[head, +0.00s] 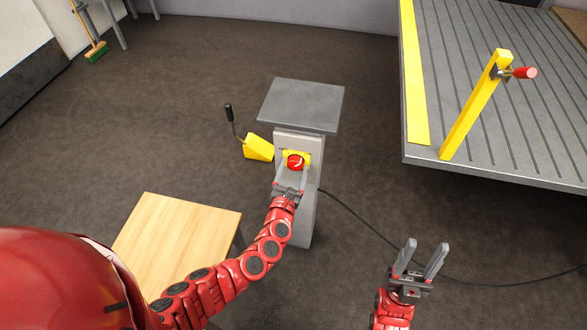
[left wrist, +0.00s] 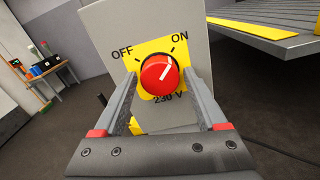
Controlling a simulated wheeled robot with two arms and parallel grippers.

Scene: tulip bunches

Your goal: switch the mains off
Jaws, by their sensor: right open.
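The mains switch is a red round knob (left wrist: 160,75) on a yellow plate (left wrist: 150,98) marked OFF at upper left, ON at upper right and 230 V below. Its white pointer line points up and right, toward ON. In the head view the knob (head: 295,161) sits on the front of a grey pedestal (head: 302,228). My left gripper (head: 293,176) is in front of the plate. Its fingers are spread, one on each side of the knob; I cannot see firm contact. My right gripper (head: 421,252) is open and empty, above the floor at lower right.
A wooden table (head: 180,235) stands at lower left. A yellow block with a black lever (head: 258,148) is left of the pedestal. A black cable (head: 365,225) runs right over the floor. A grey platform (head: 480,165) with a yellow post (head: 475,105) is at right.

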